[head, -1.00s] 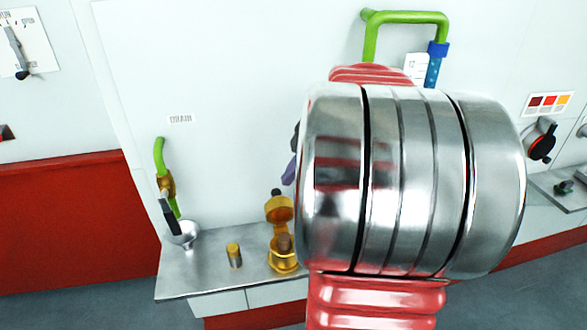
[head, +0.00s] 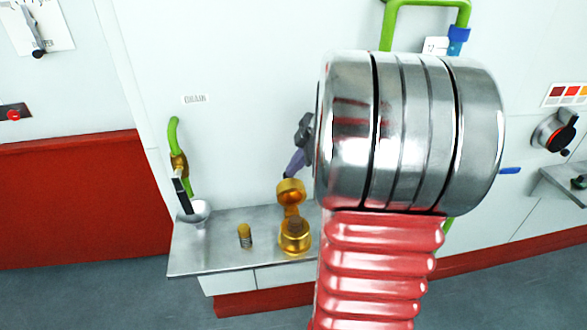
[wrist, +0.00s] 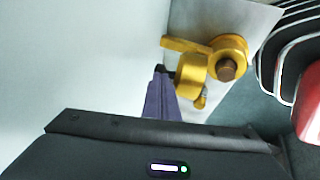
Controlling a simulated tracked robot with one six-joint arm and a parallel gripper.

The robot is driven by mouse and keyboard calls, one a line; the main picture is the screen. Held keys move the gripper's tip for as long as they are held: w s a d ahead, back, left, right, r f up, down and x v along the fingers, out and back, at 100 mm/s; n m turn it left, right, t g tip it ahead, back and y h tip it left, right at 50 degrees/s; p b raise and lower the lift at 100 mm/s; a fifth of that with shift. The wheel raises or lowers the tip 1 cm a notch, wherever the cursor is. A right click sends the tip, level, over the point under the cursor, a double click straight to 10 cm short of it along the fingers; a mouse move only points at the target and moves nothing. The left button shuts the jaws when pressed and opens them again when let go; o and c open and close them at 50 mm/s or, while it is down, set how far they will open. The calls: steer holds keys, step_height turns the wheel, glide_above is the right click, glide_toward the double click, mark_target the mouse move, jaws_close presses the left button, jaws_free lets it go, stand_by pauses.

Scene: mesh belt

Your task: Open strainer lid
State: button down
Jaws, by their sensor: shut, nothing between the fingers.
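The gold strainer (head: 294,240) stands on the metal shelf in the head view. Its gold lid (head: 291,192) is swung up and stands open above and behind the body. A brown piece shows in the strainer's mouth. In the wrist view the strainer (wrist: 238,46) is at upper right, with the lid (wrist: 191,72) to its left. My gripper (head: 287,176), purple with a dark tip, is shut and empty close above the lid. It also shows in the wrist view (wrist: 160,73), left of the lid. I cannot tell if it touches the lid.
A small gold-topped cylinder (head: 245,236) stands left of the strainer on the shelf (head: 215,258). A green drain pipe with a black-handled valve (head: 180,165) and a funnel (head: 197,212) are at the shelf's left end. The wall (head: 230,60) is close behind.

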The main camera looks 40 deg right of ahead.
steer(key=shift+w+d+f, duration=0.4)
steer(key=shift+w+d, duration=0.15)
steer(key=shift+w, duration=0.25)
steer(key=shift+r, duration=0.1)
steer(key=s+d+r, duration=0.2)
steer(key=d+r, duration=0.1)
steer(key=r, duration=0.6)
steer(key=shift+a, duration=0.1)
